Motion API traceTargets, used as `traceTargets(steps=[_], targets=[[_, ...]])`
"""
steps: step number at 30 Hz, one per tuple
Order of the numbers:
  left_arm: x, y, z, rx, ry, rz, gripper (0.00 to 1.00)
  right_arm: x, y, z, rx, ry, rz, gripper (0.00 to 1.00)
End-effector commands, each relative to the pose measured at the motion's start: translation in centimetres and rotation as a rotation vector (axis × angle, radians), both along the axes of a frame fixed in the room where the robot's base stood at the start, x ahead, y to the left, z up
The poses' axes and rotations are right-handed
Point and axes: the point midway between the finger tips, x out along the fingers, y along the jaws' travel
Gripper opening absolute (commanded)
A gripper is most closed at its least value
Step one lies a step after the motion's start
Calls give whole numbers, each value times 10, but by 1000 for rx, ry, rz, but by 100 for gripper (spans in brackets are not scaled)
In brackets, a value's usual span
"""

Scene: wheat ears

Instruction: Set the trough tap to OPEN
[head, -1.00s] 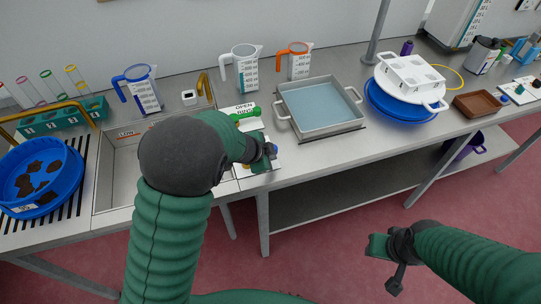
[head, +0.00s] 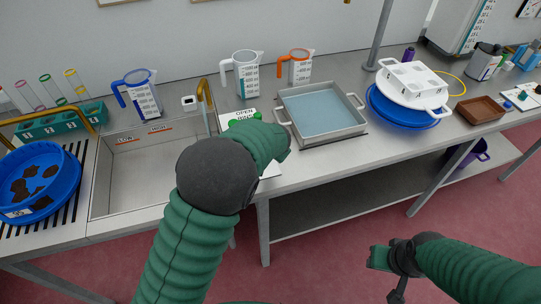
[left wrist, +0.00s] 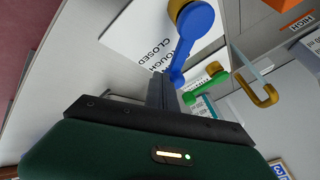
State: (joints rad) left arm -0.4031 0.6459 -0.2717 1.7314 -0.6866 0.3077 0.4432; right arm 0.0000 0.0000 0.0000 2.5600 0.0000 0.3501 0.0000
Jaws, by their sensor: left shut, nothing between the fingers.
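The white tap plate (head: 226,118) lies on the bench between the sink and the grey tray. In the head view a green tap handle (head: 243,116) shows on it beside the word OPEN, and my left arm hides the front part. In the left wrist view a blue tap lever (left wrist: 186,45) on a brass pivot lies by the words CLOSED and TROUGH on the plate (left wrist: 135,32). My left gripper (left wrist: 162,88) is shut and empty, its tips at the lever's free end; contact cannot be told. My right gripper (head: 378,257) hangs in front of the bench, away from the taps.
A sink (head: 135,175) with a brass spout (head: 205,95) is left of the plate. A grey tray (head: 322,133) of liquid stands close on its right. Measuring jugs (head: 245,73) stand behind. In the left wrist view the green handle (left wrist: 205,82) lies just beyond the blue lever.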

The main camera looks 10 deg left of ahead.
Motion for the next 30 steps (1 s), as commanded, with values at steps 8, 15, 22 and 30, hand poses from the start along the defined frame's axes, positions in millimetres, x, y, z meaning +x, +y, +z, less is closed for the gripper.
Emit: traceTargets(steps=[8, 15, 22, 30], targets=[[13, 17, -2, 3, -2, 261, 0, 0, 0, -16, 0, 0, 0, 36], [19, 34, 1, 3, -2, 485, 0, 0, 0, -15, 0, 0, 0, 36], [21, 48, 1, 3, -3, 665, 0, 0, 0, -12, 0, 0, 0, 36], [20, 58, 1, 3, -2, 714, 0, 0, 0, -10, 0, 0, 0, 36]])
